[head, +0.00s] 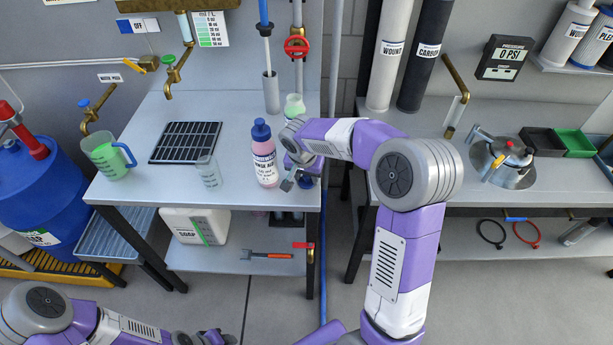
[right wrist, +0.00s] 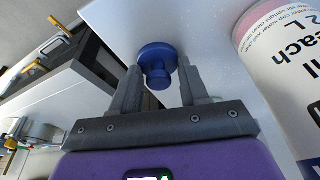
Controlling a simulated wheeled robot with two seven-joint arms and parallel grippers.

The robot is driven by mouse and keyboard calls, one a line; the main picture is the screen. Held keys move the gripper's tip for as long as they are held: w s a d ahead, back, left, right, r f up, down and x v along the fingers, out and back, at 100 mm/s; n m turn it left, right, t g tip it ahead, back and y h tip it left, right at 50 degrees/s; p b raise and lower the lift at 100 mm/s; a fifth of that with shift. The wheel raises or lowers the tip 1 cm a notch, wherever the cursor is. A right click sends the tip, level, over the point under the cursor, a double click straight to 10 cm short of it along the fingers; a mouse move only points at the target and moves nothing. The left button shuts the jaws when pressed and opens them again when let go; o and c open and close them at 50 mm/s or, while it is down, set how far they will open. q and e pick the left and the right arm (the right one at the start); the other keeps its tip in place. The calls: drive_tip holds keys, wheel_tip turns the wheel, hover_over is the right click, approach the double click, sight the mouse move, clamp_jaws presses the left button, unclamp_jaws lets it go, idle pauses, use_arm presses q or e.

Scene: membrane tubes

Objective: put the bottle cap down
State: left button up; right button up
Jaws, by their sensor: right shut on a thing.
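A dark blue bottle cap (right wrist: 157,62), with a wide disc and a narrower stub, sits between the fingertips of my right gripper (right wrist: 157,80) in the right wrist view. The gripper is shut on it. In the head view the right gripper (head: 297,180) is at the right edge of the left bench, just right of a pink bottle (head: 265,168) with a white label and a blue top. The cap shows there as a small dark blue patch (head: 306,183). My left gripper (head: 215,338) is only partly in view at the bottom edge, and its jaws are unclear.
The left bench (head: 225,110) also holds a clear beaker (head: 209,172), a green jug (head: 106,156), a black grate (head: 186,142) and a small green-filled vessel (head: 294,106). A gap separates this bench from the right one (head: 440,150).

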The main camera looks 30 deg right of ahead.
drive_tip(key=shift+f, duration=0.1)
drive_tip(key=o, duration=1)
drive_tip(key=shift+r, duration=0.45)
drive_tip(key=p+v, duration=0.3)
drive_tip(key=v, duration=0.8)
drive_tip(key=shift+s+a+r, duration=0.15)
drive_tip(key=shift+r, duration=0.1)
